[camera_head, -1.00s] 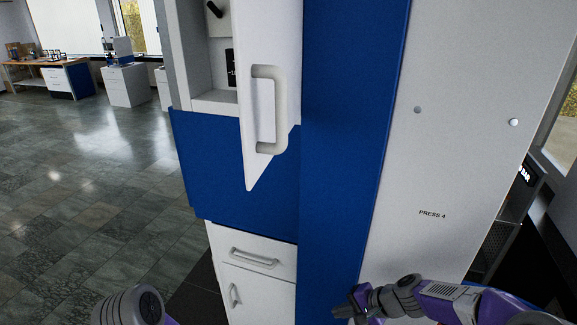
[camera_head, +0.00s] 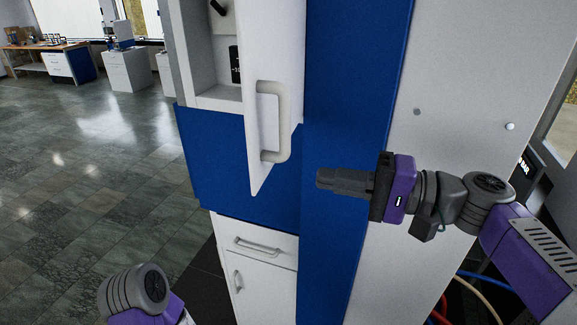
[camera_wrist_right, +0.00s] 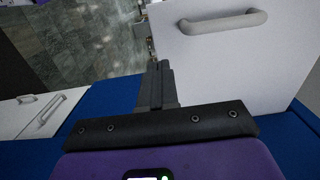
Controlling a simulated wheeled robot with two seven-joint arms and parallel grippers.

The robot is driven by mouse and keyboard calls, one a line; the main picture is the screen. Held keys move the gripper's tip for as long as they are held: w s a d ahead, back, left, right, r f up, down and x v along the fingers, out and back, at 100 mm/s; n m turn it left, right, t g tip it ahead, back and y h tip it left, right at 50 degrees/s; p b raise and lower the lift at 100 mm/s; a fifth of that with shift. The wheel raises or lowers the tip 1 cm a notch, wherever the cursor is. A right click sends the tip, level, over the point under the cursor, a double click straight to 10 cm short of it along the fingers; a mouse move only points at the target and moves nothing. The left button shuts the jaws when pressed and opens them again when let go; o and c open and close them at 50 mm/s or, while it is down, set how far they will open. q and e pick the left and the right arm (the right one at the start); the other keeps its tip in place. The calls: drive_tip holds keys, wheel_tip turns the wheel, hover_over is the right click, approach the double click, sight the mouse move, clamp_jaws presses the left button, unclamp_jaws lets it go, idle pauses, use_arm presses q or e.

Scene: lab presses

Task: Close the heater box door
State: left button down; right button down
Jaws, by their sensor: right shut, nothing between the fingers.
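The heater box door (camera_head: 278,60) is a white panel with a pale D-shaped handle (camera_head: 285,120). It stands open, swung out from the white box (camera_head: 215,95), whose inside shows to its left. My right gripper (camera_head: 321,178) is shut and empty, to the right of the door's lower part and below the handle, in front of the blue panel. In the right wrist view the shut fingers (camera_wrist_right: 157,70) point toward the door's edge, and the door (camera_wrist_right: 240,65) with its handle (camera_wrist_right: 225,20) fills the upper right. Of my left arm only a link shows; its gripper is out of view.
The blue cabinet front (camera_head: 240,165) lies below the box, above a white drawer (camera_head: 258,246) and a cupboard. A tall white panel (camera_head: 455,90) stands at the right. Open tiled floor (camera_head: 90,180) lies to the left, with benches far behind.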

sight(269, 169)
drive_tip(key=p+x, duration=0.1)
drive_tip(key=x, duration=0.6)
drive_tip(key=shift+a, duration=0.2)
drive_tip(key=shift+a, duration=0.15)
